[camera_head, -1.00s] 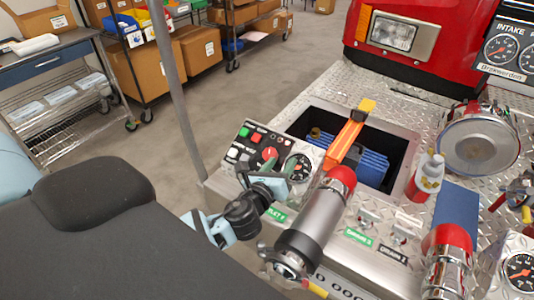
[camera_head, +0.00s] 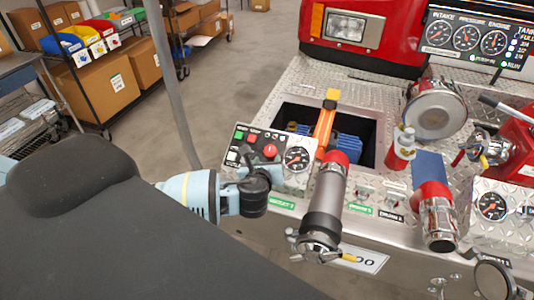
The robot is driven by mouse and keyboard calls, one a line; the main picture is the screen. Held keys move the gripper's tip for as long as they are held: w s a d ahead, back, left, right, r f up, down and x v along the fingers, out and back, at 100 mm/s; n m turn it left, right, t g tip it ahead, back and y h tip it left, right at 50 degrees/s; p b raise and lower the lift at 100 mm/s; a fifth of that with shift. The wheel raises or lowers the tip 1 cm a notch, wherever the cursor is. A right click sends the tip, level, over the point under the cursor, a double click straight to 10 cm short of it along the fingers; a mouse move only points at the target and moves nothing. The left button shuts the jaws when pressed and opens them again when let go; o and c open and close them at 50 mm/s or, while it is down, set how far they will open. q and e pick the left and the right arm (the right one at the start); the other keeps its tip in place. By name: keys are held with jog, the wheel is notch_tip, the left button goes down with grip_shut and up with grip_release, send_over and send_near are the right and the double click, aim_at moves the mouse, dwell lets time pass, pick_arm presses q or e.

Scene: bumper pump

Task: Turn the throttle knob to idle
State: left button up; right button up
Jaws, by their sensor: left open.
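The red throttle knob (camera_head: 270,150) is on the small control panel (camera_head: 246,145) at the middle of the truck's deck edge. Buttons lie to its left and a round gauge (camera_head: 296,159) to its right. My left gripper (camera_head: 265,170) comes in from the left, just in front of the panel and below the knob. It is open. Its dark body and the steep angle hide much of the fingers, and I cannot tell whether they touch the knob. My right gripper is not in view.
A large hose nozzle (camera_head: 326,205) with a red tip stands just right of my left gripper. An orange-handled tool (camera_head: 325,125) sticks out of the deck recess behind the panel. A grey pole (camera_head: 172,85) rises at the left.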

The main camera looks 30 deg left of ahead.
aim_at(270, 153)
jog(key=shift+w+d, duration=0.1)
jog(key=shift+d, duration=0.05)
pick_arm(q)
jog(key=shift+x, duration=3.95)
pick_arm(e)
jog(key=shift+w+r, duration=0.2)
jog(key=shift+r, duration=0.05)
pick_arm(q)
jog(key=shift+c, duration=0.5)
jog(key=c, duration=0.6)
